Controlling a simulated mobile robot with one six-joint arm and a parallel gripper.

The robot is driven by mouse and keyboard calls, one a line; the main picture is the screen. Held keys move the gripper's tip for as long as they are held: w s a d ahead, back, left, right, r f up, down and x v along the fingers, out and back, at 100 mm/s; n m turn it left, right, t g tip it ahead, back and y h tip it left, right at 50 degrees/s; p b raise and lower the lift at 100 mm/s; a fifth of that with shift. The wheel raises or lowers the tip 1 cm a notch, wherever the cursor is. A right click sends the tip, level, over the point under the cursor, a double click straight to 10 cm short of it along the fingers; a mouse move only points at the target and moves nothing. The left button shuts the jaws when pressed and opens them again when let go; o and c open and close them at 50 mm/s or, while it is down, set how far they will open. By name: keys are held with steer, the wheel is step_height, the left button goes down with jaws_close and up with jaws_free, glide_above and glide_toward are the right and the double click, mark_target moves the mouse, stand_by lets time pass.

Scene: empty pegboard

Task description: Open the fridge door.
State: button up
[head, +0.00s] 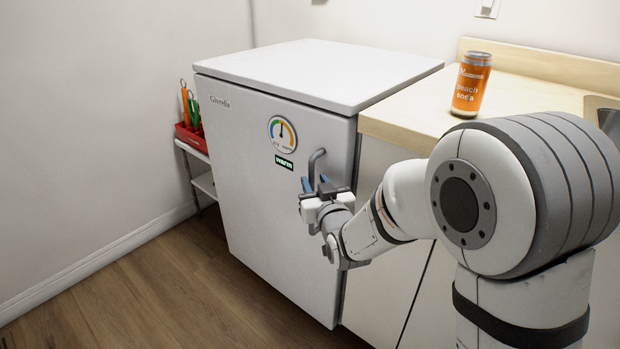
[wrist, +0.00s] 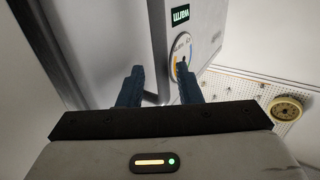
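The white fridge (head: 255,165) stands against the wall, and its door looks shut in the head view. Gaps show on both sides of the bar.
A wooden counter (head: 405,118) adjoins the fridge on the right, with an orange soda can (head: 471,85) on it. A red bin of tools (head: 191,134) sits on a shelf at left. The floor (head: 180,290) before the door is clear. The wrist view shows a pegboard (wrist: 240,90).

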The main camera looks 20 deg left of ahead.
steer(key=shift+x, duration=1.45)
steer(key=shift+c, duration=0.3)
jaws_close()
